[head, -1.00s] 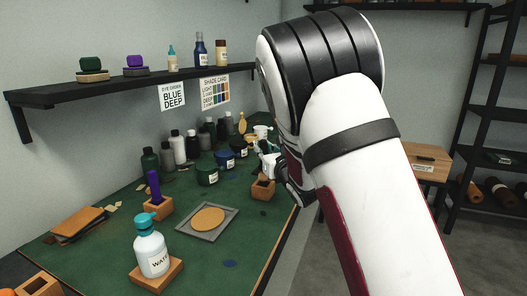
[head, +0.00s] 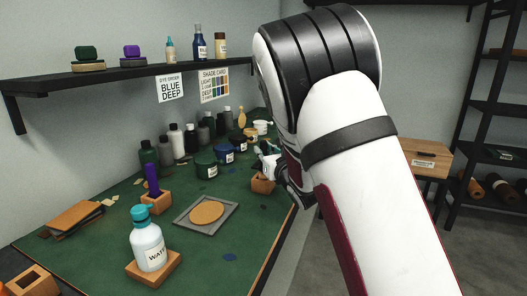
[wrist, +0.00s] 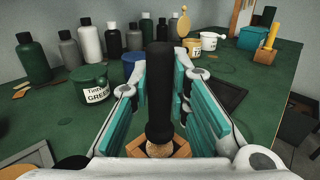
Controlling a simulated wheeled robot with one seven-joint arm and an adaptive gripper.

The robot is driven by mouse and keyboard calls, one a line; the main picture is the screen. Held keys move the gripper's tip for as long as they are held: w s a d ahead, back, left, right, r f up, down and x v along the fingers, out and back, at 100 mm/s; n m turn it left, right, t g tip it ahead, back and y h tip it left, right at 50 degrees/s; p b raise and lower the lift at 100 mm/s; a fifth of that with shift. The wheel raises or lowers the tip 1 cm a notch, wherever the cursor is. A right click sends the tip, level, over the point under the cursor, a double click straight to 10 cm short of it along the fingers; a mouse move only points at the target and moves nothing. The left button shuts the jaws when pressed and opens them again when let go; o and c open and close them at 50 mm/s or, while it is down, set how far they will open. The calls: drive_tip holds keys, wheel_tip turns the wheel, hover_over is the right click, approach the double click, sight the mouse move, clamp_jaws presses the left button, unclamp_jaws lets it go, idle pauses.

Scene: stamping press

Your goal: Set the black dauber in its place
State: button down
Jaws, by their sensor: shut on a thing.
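The black dauber (wrist: 160,85) stands roughly upright in the wrist view, with a black handle and a tan round end at the bottom. My gripper (wrist: 160,94) is shut on its handle, with teal pads on both sides. A wooden block (wrist: 183,149) shows directly under the dauber's tan end; I cannot tell whether that end is inside the block's hole or just above it. In the head view my gripper (head: 270,160) is over the same wooden block (head: 263,185) near the table's right edge, and the dauber is hard to make out there.
A green jar (wrist: 92,86) stands left of my gripper, with several bottles behind. A dark tray (wrist: 225,98) lies to the right. In the head view, a purple-handled dauber (head: 152,180) stands in its own block, and a water bottle (head: 148,243) stands in front.

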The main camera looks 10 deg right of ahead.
drive_tip(key=shift+f+b, duration=1.05)
drive_tip(key=shift+f, duration=0.35)
drive_tip(key=c, duration=1.4)
unclamp_jaws()
drive_tip(key=shift+c, duration=0.2)
drive_tip(key=s+d, duration=0.2)
drive_tip(key=s, duration=0.9)
drive_tip(key=shift+s, duration=0.4)
